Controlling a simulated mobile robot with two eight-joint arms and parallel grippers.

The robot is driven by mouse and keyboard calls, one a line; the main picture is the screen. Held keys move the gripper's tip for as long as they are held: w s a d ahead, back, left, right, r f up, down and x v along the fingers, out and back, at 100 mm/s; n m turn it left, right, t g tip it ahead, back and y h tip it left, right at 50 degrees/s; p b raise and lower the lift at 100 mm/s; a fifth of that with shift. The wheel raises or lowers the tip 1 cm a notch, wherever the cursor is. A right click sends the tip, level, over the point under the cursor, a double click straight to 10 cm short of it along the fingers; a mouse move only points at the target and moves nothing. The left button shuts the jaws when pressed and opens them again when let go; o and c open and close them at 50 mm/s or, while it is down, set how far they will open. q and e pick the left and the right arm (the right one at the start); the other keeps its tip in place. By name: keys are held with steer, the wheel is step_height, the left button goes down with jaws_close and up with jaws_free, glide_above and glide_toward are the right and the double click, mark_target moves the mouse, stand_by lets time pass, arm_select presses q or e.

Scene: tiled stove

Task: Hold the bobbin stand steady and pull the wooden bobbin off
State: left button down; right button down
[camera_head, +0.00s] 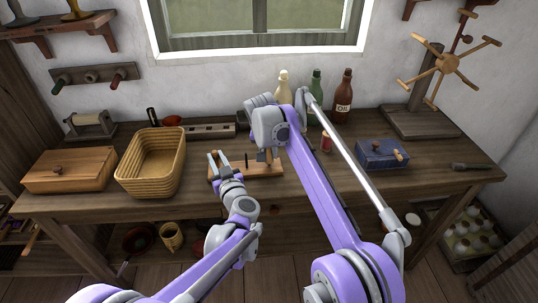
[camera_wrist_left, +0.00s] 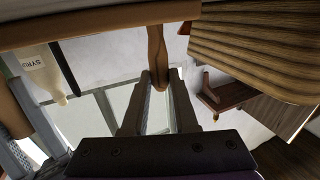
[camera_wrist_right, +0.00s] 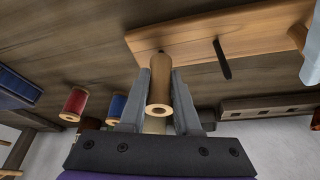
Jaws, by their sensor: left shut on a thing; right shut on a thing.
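The bobbin stand (camera_head: 268,170) is a light wooden board lying on the workbench; its underside edge fills the top of the left wrist view (camera_wrist_left: 100,22). My left gripper (camera_head: 217,158) is at its left end, shut on a wooden grip of the stand (camera_wrist_left: 157,50). The wooden bobbin (camera_wrist_right: 160,82) is a pale brown tube with a hole in its end. My right gripper (camera_wrist_right: 160,100) is shut around it, over the board. A bare dark peg (camera_wrist_right: 221,58) stands beside it. Whether the bobbin is still on a peg is hidden. In the head view my right arm partly covers the bobbin.
A wicker basket (camera_head: 151,165) and a wooden box (camera_head: 68,168) stand left of the stand. A blue box (camera_head: 382,154) and a red spool (camera_head: 326,143) are to the right. Bottles (camera_head: 343,97) stand behind, by the window. The bench front is clear.

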steer(key=shift+w+r, duration=0.1)
steer(key=shift+r, duration=3.2)
arm_select(q)
steer(key=c, duration=0.6)
jaws_free()
